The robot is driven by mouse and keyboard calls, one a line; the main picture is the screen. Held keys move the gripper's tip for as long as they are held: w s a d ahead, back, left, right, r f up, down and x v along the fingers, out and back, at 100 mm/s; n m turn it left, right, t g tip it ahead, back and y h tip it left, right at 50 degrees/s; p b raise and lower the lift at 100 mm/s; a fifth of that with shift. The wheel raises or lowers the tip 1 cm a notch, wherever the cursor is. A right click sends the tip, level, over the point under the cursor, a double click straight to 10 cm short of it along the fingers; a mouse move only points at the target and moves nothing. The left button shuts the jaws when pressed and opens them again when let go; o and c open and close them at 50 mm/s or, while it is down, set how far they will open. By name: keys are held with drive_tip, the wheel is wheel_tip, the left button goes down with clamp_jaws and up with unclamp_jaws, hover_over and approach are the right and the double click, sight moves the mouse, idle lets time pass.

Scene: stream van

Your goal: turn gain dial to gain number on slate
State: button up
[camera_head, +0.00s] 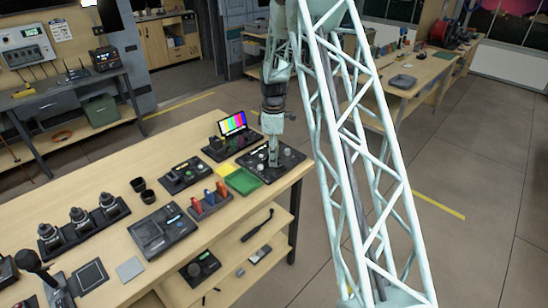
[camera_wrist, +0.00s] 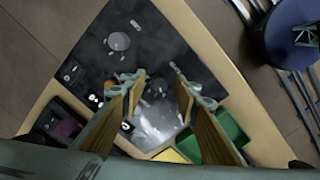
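A black panel (camera_head: 267,175) with grey round dials lies at the far right corner of the table. My gripper (camera_head: 274,160) points down over this panel. In the wrist view my gripper (camera_wrist: 160,82) is open, with a gap between its two fingers. A small grey dial (camera_wrist: 160,86) shows in that gap; I cannot tell whether the fingers touch it. Another round grey dial (camera_wrist: 118,41) stands clear beyond the left finger. The markings are too small to read. I cannot make out a slate or its number in either view.
A screen with colour bars (camera_head: 233,123) stands behind the panel at left. A green tray (camera_head: 242,181) and a yellow block (camera_head: 222,170) lie close in front of it. Other devices, including a black console (camera_head: 162,231), fill the table further left.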

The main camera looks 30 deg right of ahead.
drive_tip(key=shift+c, duration=0.7)
drive_tip(key=c, duration=0.7)
drive_tip(key=shift+c, duration=0.2)
